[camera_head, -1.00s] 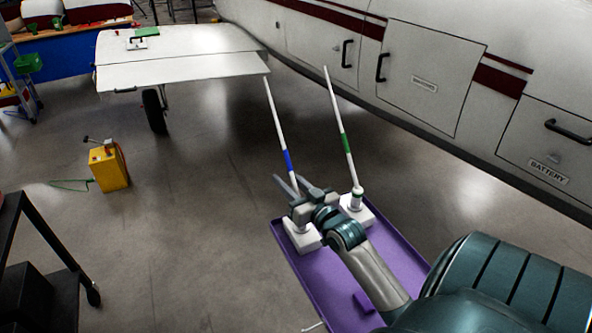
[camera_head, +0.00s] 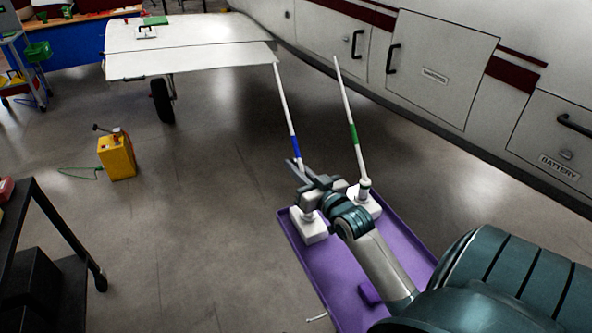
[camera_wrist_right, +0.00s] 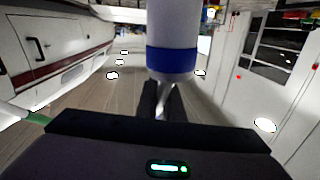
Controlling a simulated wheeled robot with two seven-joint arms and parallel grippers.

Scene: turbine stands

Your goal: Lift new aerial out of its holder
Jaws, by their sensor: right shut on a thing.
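A white aerial with a blue band (camera_head: 295,147) stands tilted over its white holder block (camera_head: 310,229). My right gripper (camera_head: 298,171) is shut on it below the band, just above the holder. In the right wrist view the blue band (camera_wrist_right: 172,62) is large, with the dark fingers (camera_wrist_right: 161,100) around a thin stem under it. My gripper hides the aerial's lower end in the head view, so I cannot tell whether it still sits in the holder. A second white aerial, with a green band (camera_head: 353,134), stands beside it on its own block. My left gripper is out of view.
Both holders stand on a purple tray (camera_head: 337,280) on the floor. A white wing panel (camera_head: 190,60) is behind to the left, and a white fuselage (camera_head: 440,75) behind to the right. A yellow box (camera_head: 117,157) and a dark cart (camera_head: 50,240) are at left.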

